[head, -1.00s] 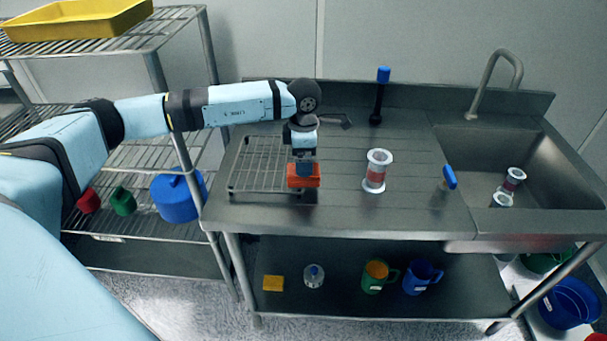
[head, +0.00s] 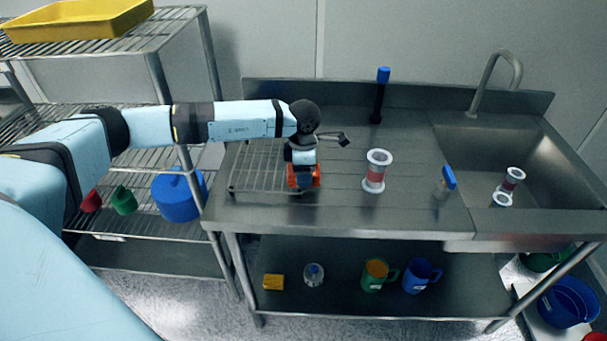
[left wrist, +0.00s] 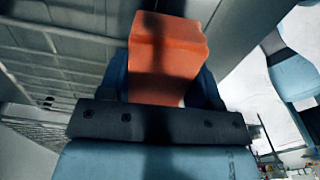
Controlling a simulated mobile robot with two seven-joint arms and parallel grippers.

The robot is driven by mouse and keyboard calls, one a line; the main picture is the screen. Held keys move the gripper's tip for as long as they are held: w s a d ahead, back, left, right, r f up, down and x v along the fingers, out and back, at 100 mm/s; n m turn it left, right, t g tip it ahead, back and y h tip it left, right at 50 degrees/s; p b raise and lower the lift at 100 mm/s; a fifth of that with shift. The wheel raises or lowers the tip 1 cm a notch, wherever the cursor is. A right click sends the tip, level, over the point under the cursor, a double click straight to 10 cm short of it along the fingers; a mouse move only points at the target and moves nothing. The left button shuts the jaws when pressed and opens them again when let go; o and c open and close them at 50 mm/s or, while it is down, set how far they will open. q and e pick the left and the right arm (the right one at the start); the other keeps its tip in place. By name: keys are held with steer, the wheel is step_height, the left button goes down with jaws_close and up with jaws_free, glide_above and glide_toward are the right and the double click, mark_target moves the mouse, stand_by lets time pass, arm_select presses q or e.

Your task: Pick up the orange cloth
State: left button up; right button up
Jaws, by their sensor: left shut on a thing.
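The orange cloth (head: 292,176) is a folded, block-like piece at the right front part of the wire rack on the steel counter. My left gripper (head: 305,180) is over it and shut on it, partly hiding it in the head view. In the left wrist view the cloth (left wrist: 166,58) stands up between the two blue fingers of the gripper (left wrist: 165,85). I cannot tell whether the cloth still touches the rack or counter. My right gripper is in neither view.
The wire rack (head: 258,165) lies on the counter's left. A clear sifter with white rims (head: 376,171), a blue-handled brush (head: 446,183) and a blue-topped black tool (head: 379,95) stand to the right. The sink (head: 500,150) is at far right. Shelving stands left.

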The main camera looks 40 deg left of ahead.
arm_select(q)
steer(key=shift+r, duration=0.1)
step_height(320, 180, up, 20)
steer(key=b, duration=0.1)
stand_by(0.4)
